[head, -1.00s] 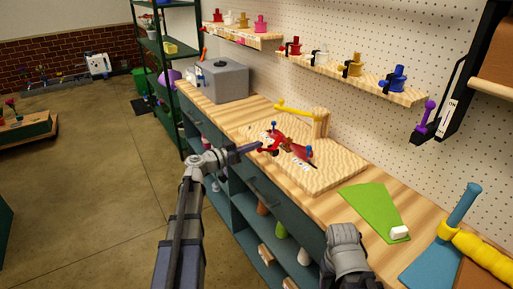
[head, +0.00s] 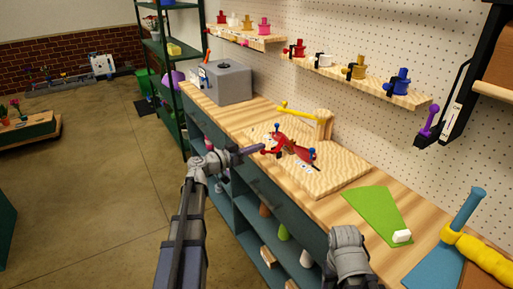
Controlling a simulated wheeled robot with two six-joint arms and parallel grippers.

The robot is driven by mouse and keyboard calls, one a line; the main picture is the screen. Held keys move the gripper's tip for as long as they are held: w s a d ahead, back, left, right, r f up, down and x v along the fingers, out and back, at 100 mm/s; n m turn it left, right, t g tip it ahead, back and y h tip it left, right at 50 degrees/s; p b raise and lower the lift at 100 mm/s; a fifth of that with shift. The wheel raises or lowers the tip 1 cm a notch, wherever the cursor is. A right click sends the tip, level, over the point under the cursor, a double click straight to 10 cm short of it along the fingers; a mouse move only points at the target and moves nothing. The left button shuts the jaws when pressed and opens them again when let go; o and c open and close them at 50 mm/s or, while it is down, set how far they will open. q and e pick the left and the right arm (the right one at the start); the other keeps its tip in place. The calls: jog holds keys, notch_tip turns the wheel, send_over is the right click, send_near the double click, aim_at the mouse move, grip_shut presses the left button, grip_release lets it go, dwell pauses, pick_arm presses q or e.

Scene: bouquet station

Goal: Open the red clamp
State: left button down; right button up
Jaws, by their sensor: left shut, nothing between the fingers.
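The red clamp (head: 296,149) lies on the pale wooden board (head: 338,172) on the bench. It has a long red body, a dark red end at its right and blue-topped pins near its ends. A red part of it sticks out toward the bench front, close to my left fingertips. My left gripper (head: 258,150) is shut and empty, its tip at the left end of the clamp. I cannot tell whether the tip touches it. My right arm shows at the bottom, but its fingers are not in view.
A yellow lever (head: 300,110) on a wooden post (head: 324,124) stands behind the clamp. A grey box (head: 224,82) stands at the back left of the bench. A green sheet (head: 376,214) with a white block (head: 402,236) lies to the right. Shelves with coloured holders hang above.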

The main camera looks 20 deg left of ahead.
pick_arm(q)
jog(key=r+v, duration=0.1)
jog(key=v, duration=0.8)
jog(key=shift+a, duration=0.35)
pick_arm(e)
jog(key=shift+s+a+r, duration=0.1)
jog(key=shift+a+r, duration=0.25)
jog(key=shift+r, duration=0.25)
pick_arm(q)
jog(key=shift+w, duration=0.1)
